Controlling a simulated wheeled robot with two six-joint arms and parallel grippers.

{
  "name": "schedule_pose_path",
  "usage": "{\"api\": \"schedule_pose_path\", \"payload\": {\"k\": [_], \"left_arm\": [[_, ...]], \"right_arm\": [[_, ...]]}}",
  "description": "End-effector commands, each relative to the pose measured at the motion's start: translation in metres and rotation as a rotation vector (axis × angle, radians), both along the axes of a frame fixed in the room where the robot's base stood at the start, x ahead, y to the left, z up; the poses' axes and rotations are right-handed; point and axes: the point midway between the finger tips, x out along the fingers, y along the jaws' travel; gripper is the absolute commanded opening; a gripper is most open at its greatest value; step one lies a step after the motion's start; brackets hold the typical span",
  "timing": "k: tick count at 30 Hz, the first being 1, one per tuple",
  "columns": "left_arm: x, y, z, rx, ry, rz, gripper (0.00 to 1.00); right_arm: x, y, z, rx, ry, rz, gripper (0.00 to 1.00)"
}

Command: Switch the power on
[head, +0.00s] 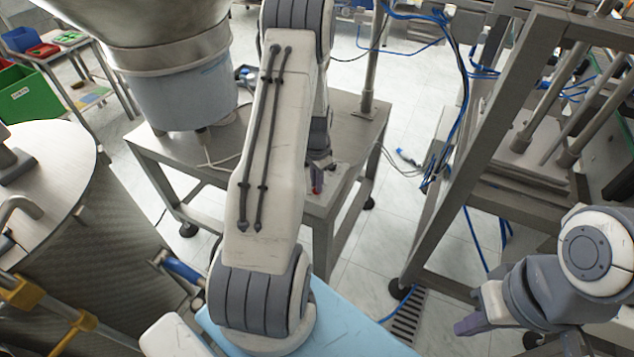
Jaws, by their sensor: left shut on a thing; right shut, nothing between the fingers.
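A small red part, which looks like the power switch (317,187), shows at the right part of a grey metal table (352,127), on a small pale box or plate. My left arm reaches over the table from the bottom middle, and its link hides much of the area. My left gripper (318,166) points down at the red part and is shut on it; the fingertips are small and partly hidden, so the switch's position cannot be read. My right gripper (470,325) is shut and empty at the lower right, well away from the table.
A large steel feeder bowl (188,85) stands on the table's left side. A metal frame machine (445,170) with blue hoses stands to the right. Tiled floor lies between table and frame.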

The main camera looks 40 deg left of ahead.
Motion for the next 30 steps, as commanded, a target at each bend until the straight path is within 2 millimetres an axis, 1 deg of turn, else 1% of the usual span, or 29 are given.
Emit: {"api": "schedule_pose_path", "payload": {"k": [9, 21, 22, 24, 30], "left_arm": [[0.0008, 0.0004, 0.0008, 0.001, -0.002, -0.073, 0.0], [0.0009, 0.0004, 0.0009, 0.001, -0.002, -0.079, 0.0], [0.0009, 0.0004, 0.0009, 0.001, -0.002, -0.079, 0.2], [0.0009, 0.0003, 0.0009, 0.001, -0.002, -0.079, 0.42], [0.0005, 0.0002, 0.0005, 0.001, -0.001, -0.078, 0.42]], "right_arm": [[0.0, 0.0, 0.0003, 0.0, 0.0, 0.0, 0.0], [0.0, 0.0, 0.0003, 0.0, 0.0, 0.0, 0.0], [0.0, 0.0, 0.0003, 0.0, 0.0, 0.0, 0.0], [0.0, 0.0, 0.0003, 0.0, 0.0, 0.0, 0.0], [0.0, 0.0, 0.0002, 0.0, 0.0, 0.0, 0.0]]}}
